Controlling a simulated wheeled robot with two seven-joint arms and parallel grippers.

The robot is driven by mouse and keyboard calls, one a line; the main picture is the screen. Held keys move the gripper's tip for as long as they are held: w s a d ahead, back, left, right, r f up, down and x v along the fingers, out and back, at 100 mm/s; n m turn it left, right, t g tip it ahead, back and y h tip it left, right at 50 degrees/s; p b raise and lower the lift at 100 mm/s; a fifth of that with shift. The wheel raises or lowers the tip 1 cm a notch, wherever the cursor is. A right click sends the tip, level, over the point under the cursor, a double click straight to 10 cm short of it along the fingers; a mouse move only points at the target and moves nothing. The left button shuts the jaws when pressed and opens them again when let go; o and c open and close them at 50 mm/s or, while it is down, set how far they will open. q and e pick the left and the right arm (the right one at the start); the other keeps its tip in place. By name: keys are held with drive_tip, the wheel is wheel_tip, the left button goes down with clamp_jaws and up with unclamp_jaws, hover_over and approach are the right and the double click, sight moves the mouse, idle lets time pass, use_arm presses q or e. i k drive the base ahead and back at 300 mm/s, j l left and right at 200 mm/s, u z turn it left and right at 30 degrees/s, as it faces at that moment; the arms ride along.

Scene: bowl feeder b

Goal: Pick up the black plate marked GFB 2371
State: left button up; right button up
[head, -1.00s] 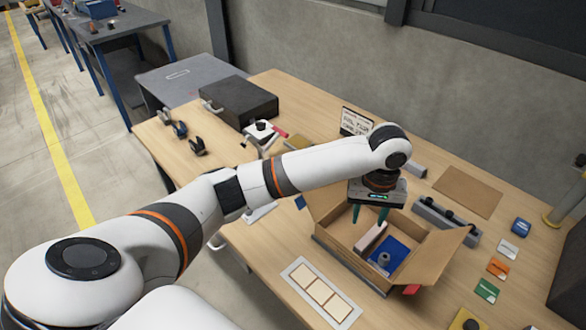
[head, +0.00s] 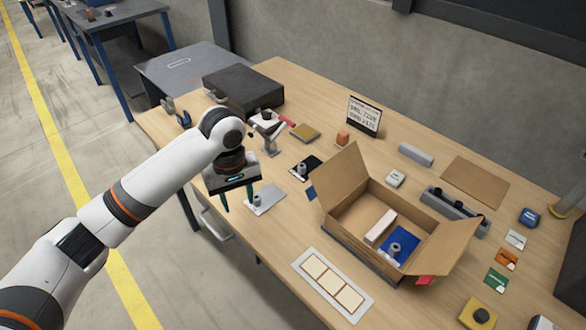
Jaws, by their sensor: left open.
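My left gripper (head: 237,203) is open and empty, pointing down near the table's left front edge. It is to the left of the black plate and a little nearer to me, apart from it. A silver plate (head: 265,204) with a knob lies between them, just right of the gripper's fingers. My right gripper is not in view.
The cardboard box (head: 352,234) has raised flaps and holds a blue plate (head: 406,241) and a pale block (head: 381,227). A small stand (head: 268,132), a yellowish block (head: 306,133) and a lettered sign (head: 364,115) are behind the black plate. A framed tray (head: 333,285) lies in front.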

sight(302, 170)
drive_tip(key=i+j+z, duration=0.2)
drive_tip(key=z, duration=0.2)
drive_tip(key=i+j+z, duration=0.15)
drive_tip(key=z, duration=0.2)
drive_tip(key=i+j+z, duration=0.1)
drive_tip(key=j+z, duration=0.3)
